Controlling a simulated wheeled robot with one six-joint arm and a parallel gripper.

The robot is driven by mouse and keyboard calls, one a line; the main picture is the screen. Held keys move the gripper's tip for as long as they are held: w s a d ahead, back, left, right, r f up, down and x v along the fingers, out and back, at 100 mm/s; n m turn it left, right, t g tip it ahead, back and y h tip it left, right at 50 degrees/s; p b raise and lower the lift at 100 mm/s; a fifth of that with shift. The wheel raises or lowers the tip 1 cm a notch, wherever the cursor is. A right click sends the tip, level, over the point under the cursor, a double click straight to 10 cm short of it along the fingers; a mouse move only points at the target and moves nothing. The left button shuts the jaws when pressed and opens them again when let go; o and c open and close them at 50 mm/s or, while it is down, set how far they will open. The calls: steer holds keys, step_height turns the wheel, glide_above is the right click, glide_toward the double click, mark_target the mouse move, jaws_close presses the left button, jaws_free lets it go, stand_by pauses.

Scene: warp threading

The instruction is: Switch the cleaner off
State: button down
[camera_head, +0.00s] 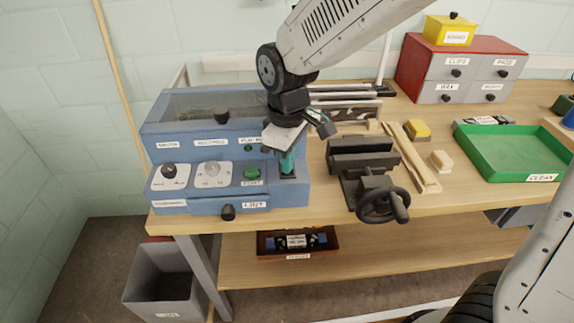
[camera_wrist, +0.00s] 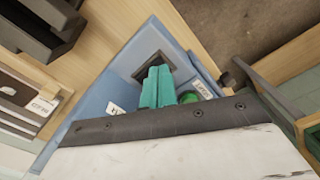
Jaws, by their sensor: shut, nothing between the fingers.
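The cleaner is a blue box (camera_head: 231,195) at the left end of the bench, with labels, two knobs and a lid with a dark window. Its left knob (camera_head: 169,171) is black and its second knob (camera_head: 211,169) is grey. A green button (camera_head: 252,173) sits right of them; it also shows in the wrist view (camera_wrist: 188,97). My gripper (camera_head: 287,168) points down at the front right of the cleaner, its teal fingers together and empty. In the wrist view the fingertips (camera_wrist: 156,72) are over a dark square fitting (camera_wrist: 138,66), which they partly hide. I cannot tell whether they touch it.
A black vise (camera_head: 362,158) with a handwheel stands right of the cleaner. Wooden strips, a green tray (camera_head: 510,152) and a red drawer cabinet (camera_head: 455,60) lie farther right. A grey bin (camera_head: 163,284) stands on the floor below left.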

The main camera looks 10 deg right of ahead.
steer(key=shift+r, duration=3.45)
steer(key=shift+s, duration=0.1)
steer(key=s+d+r+m, duration=0.2)
steer(key=s+d+m, duration=0.3)
steer(key=s+d, duration=0.4)
steer(key=s+d+r+m+t, duration=0.1)
steer(key=s+d+r+m, duration=0.1)
steer(key=s+d+m, duration=0.4)
steer(key=s+d, duration=0.4)
steer(key=d, duration=0.1)
steer(key=shift+s+d+r+m, duration=0.2)
steer(key=shift+d+m, duration=0.1)
steer(key=shift+d, duration=0.05)
